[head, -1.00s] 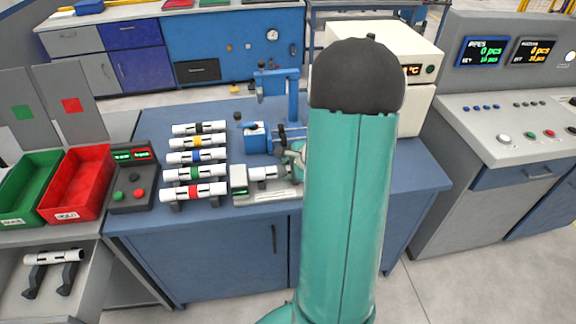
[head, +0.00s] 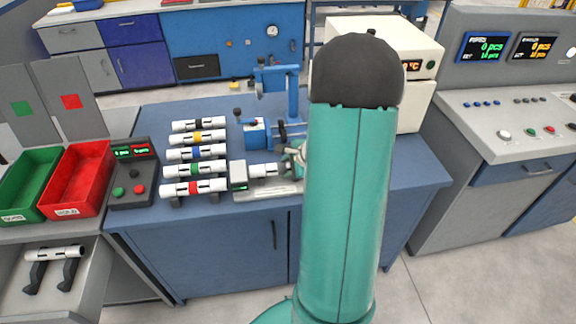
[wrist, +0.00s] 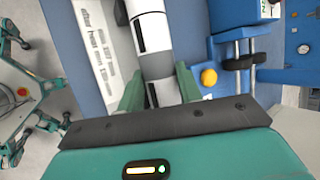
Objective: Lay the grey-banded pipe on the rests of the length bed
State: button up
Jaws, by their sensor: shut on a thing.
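The grey-banded pipe (wrist: 156,66) is white with dark slots and a grey band. My gripper (wrist: 160,92) has its green fingers on both sides of it at the band. In the head view the pipe (head: 263,170) lies level over the length bed (head: 262,191), close behind the bed's pale lettered strip. The near part of the gripper (head: 293,159) shows, but my arm hides the pipe's right end. The bed's lettered strip (wrist: 93,55) runs beside the pipe in the wrist view. The rests are hidden, so I cannot tell whether the pipe touches them.
Several colour-banded pipes lie on a rack (head: 177,203) left of the bed. A blue clamp device (head: 256,133) stands behind the bed; its yellow button (wrist: 208,77) is close to my right finger. A white oven (head: 415,115) stands behind my arm.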

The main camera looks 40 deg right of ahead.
jog(key=shift+f, duration=0.2)
jog(key=o, duration=1.1)
jog(key=v, duration=1.3)
jog(key=shift+s+r, duration=0.25)
jog(key=shift+r, duration=0.05)
